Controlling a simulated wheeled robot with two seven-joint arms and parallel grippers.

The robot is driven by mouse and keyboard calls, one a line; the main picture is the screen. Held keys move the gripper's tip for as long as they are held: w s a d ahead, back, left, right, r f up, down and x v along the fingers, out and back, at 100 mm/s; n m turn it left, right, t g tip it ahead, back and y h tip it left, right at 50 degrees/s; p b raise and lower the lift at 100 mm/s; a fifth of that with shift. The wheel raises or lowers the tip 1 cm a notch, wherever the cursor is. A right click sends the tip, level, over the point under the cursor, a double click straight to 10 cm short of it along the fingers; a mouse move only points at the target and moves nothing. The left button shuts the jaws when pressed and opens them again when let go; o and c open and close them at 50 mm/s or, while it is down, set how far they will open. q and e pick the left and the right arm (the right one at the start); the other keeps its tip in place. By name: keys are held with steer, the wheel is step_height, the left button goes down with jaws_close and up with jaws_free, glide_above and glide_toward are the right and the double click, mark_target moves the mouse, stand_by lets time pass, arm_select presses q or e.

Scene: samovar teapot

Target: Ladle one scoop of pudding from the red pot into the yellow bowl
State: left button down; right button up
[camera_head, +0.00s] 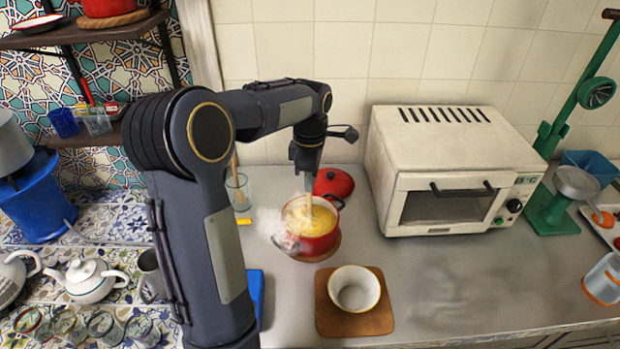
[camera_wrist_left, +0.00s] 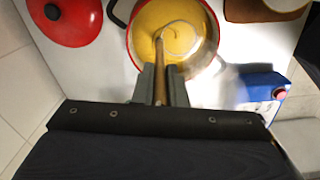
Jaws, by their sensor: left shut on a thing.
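The red pot (camera_head: 318,245) stands on the counter with yellow pudding in it. My left gripper (camera_head: 305,180) is above the pot, shut on the wooden handle of the ladle (camera_head: 308,205). In the left wrist view the gripper (camera_wrist_left: 160,88) pinches the handle (camera_wrist_left: 159,62), and the ladle's head lies in the pudding (camera_wrist_left: 155,18). How full the ladle is cannot be told. The bowl (camera_head: 354,290), pale inside, sits empty on a brown square board (camera_head: 377,318) in front of the pot. My right gripper is not in view.
The red lid (camera_head: 334,183) lies behind the pot. A cream toaster oven (camera_head: 450,165) stands to the right. A glass (camera_head: 238,190) stands left of the pot. White steam (camera_head: 268,222) hangs at the pot's left side. The counter right of the bowl is clear.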

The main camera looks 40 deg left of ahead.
arm_select(q)
steer(key=shift+r, duration=0.1)
step_height(320, 180, up, 11)
steer(key=p, duration=0.9)
steer(key=shift+p, duration=0.4)
stand_by(0.4)
